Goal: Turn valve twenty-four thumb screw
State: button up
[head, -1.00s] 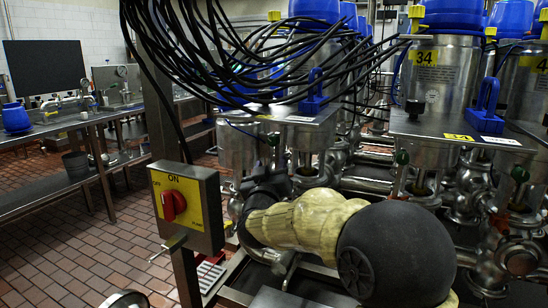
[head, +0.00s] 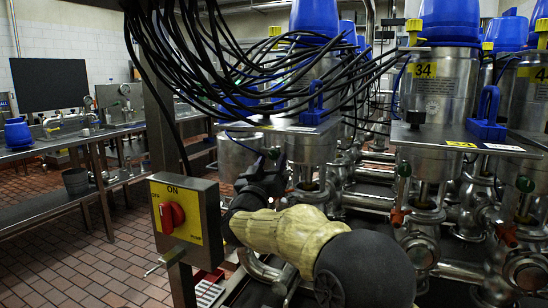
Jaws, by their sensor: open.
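My arm reaches in from the lower right, and my dark gripper (head: 268,163) is at the lower part of the left valve unit (head: 316,146), under its steel plate. The jaws are open, and I see nothing held between them. No number 24 is legible, and the gripper and wrist hide much of this unit's lower front, including any thumb screw there. The valve to the right carries a yellow label 34 (head: 425,70). Below it are a green knob (head: 404,170) and an orange-red screw (head: 399,217). A similar orange-red screw (head: 507,235) shows at the far right.
A switch box (head: 187,216) with a red knob stands on a post close left of my arm. A bundle of black cables (head: 260,75) hangs above the gripper. Steel pipes (head: 365,201) run among the valves. Tiled floor (head: 90,268) is open at left, before a steel bench (head: 80,142).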

aim_at(273, 158)
jog(key=shift+x, duration=1.95)
jog(key=shift+c, duration=0.5)
jog(key=c, duration=0.9)
jog(key=shift+m+h, duration=0.6)
jog(key=shift+m, duration=0.6)
jog(key=o, duration=1)
jog(key=shift+a, duration=0.1)
